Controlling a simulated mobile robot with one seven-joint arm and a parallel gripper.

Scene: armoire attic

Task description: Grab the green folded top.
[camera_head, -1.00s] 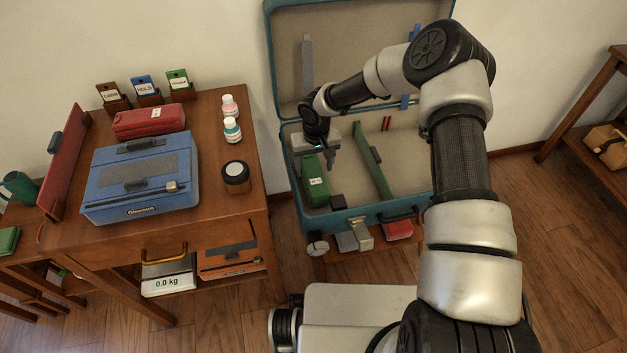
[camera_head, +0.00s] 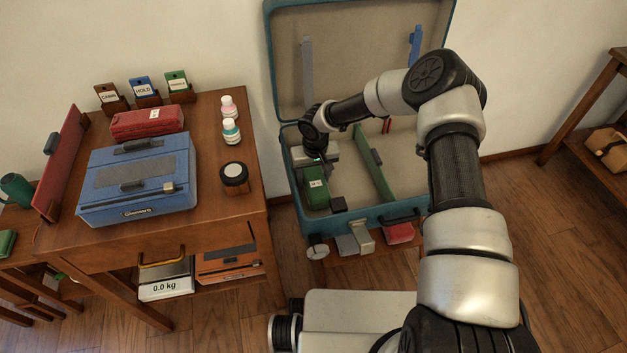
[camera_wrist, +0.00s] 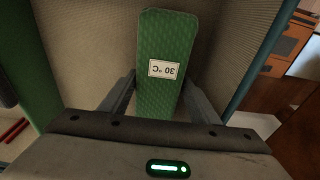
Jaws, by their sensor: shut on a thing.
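The green folded top (camera_head: 314,190) with a white label lies in the left part of the open suitcase (camera_head: 371,217). In the wrist view the top (camera_wrist: 164,100) stretches away from me, its label reading "30 °C" upside down. My gripper (camera_head: 319,167) is down inside the suitcase at the top's far end. In the wrist view the fingers of my gripper (camera_wrist: 160,92) are on both sides of the top, shut on it. The top's near end is hidden behind the gripper body.
A green divider (camera_head: 373,170) stands upright right of the top. The suitcase lid (camera_head: 350,60) stands open behind. A wooden desk (camera_head: 215,130) with a blue case (camera_head: 138,180) is at left.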

